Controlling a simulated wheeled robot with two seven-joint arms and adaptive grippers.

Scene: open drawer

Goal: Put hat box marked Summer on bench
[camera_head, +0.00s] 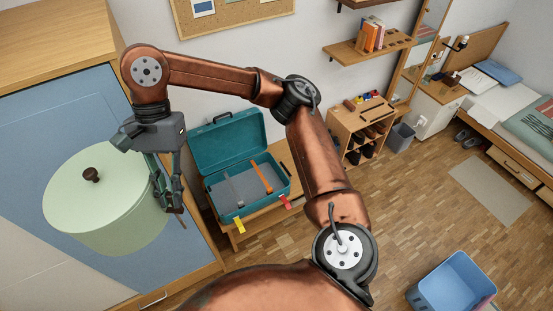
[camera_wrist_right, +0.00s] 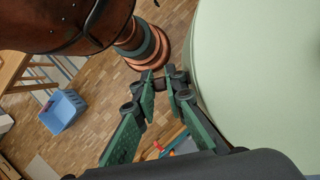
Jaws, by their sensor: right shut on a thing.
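A round pale green hat box (camera_head: 105,225) with a dark knob on its lid shows at the left of the head view, in front of the blue cabinet door. I see no support under it. No Summer marking is readable. My right gripper (camera_head: 178,208) is at the box's right side, shut on a small brown part there, which looks like its handle. In the right wrist view, the fingertips (camera_wrist_right: 161,80) close on this part beside the large pale box wall (camera_wrist_right: 255,70). The low wooden bench (camera_head: 284,157) stands along the wall. My left gripper is not in view.
An open teal suitcase (camera_head: 228,140) takes up much of the bench. A wooden shoe rack (camera_head: 340,118) and grey bin (camera_head: 398,138) stand to its right. A blue basket (camera_head: 450,284) is on the floor. The bench's right end looks partly clear, behind my arm.

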